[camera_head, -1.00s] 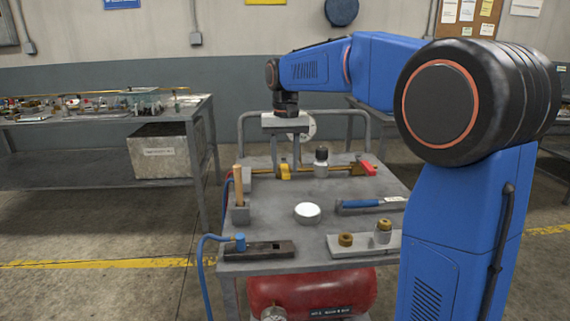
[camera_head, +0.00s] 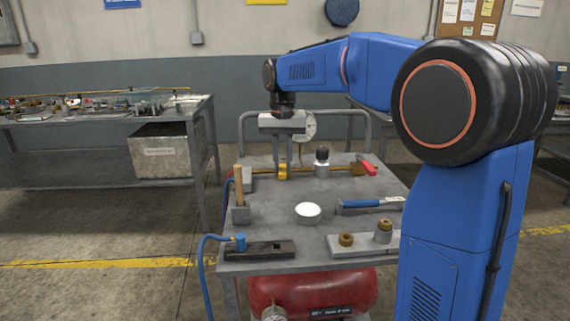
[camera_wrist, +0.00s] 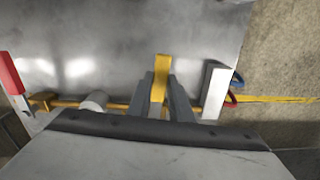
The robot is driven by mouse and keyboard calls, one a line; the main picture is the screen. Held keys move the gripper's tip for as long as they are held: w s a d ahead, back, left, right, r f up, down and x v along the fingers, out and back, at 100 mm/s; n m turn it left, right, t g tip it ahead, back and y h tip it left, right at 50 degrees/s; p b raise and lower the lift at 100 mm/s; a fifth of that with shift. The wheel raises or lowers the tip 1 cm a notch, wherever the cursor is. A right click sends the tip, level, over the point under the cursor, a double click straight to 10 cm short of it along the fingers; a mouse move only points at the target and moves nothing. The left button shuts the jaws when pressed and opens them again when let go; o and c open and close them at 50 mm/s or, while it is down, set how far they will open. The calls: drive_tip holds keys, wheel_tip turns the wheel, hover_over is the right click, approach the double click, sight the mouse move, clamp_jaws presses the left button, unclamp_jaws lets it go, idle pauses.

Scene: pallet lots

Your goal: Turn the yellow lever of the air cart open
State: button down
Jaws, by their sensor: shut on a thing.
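The yellow lever (camera_head: 282,172) sits on the brass pipe (camera_head: 258,171) near the back of the air cart's grey top (camera_head: 270,206). In the wrist view, the lever (camera_wrist: 160,72) points up the picture, across the line of the pipe (camera_wrist: 119,106). My gripper (camera_wrist: 161,80) is shut on the lever, with one finger on each side of it. In the head view, my gripper (camera_head: 282,160) reaches down onto the lever from above. The fingers hide the lever's lower part and its joint with the pipe in the wrist view.
A dark-capped fitting (camera_head: 322,163) and a red handle (camera_head: 369,167) stand right of the lever. A wooden handle (camera_head: 239,186) stands upright at the left. A white disc (camera_head: 308,210), a blue-handled hammer (camera_head: 368,204) and brass fittings (camera_head: 345,239) lie nearer the front.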

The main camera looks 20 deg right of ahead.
drive_tip(key=a+m, duration=0.1)
drive_tip(key=w+a+m, duration=0.1)
drive_tip(key=a+m, duration=0.1)
drive_tip(key=m, duration=0.1)
drive_tip(key=shift+w, duration=0.25)
drive_tip(key=w+a+m, duration=0.1)
drive_tip(key=m, duration=0.1)
drive_tip(key=w+a+m, duration=0.1)
drive_tip(key=m, duration=0.1)
drive_tip(key=shift+w+m, duration=0.3)
drive_tip(key=shift+m, duration=0.1)
drive_tip(key=w+m, duration=0.1)
drive_tip(key=m, duration=0.1)
drive_tip(key=w+a+m, duration=0.1)
drive_tip(key=w+m, duration=0.1)
drive_tip(key=shift+w+m, duration=0.7)
drive_tip(key=shift+m, duration=0.35)
drive_tip(key=shift+w+m, duration=0.65)
drive_tip(key=shift+m, duration=0.4)
drive_tip(key=shift+d, duration=0.1)
drive_tip(key=c, duration=1.6)
unclamp_jaws()
drive_tip(key=shift+w, duration=0.1)
wheel_tip(320, 180, up, 17)
drive_tip(key=shift+r, duration=0.2)
